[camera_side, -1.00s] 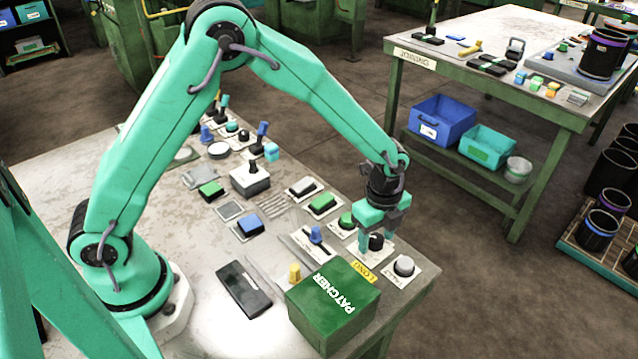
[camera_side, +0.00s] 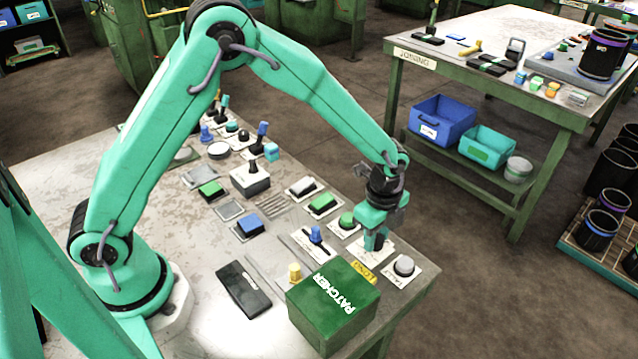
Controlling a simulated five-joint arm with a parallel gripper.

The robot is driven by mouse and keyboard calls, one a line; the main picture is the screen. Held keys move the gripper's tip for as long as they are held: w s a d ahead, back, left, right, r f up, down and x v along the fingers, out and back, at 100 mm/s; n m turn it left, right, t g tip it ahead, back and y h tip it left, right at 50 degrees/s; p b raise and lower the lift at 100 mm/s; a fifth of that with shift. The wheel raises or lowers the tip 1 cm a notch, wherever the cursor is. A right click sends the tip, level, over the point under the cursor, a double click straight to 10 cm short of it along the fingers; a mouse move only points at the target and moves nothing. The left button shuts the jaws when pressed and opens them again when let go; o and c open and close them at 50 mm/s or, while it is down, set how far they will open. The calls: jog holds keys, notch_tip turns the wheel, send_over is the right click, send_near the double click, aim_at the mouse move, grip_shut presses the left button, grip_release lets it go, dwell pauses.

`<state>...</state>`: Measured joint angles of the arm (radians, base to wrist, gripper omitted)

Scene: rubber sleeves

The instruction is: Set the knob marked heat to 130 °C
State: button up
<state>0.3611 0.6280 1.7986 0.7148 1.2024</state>
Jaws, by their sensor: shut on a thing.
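My gripper (camera_side: 377,241) points straight down at the front right of the workbench, over a small white plate (camera_side: 386,250). It is shut on the dark knob on that plate. The knob is almost wholly hidden behind the near teal finger. The plate's lettering and scale are too small to read, so I cannot tell the knob's setting or confirm the heat mark.
A green box marked PATCHER (camera_side: 333,302) stands close in front of my gripper. A grey button (camera_side: 404,265) is just right, a green button (camera_side: 347,220) and a blue lever (camera_side: 316,234) just left.

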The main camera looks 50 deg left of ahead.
jog(key=n, duration=1)
jog(key=shift+r+n, duration=0.1)
jog(key=shift+n, duration=0.3)
jog(key=n, duration=0.3)
jog(key=shift+n, duration=0.3)
jog(key=n, duration=0.4)
jog(key=shift+n, duration=1.9)
jog(key=o, duration=1)
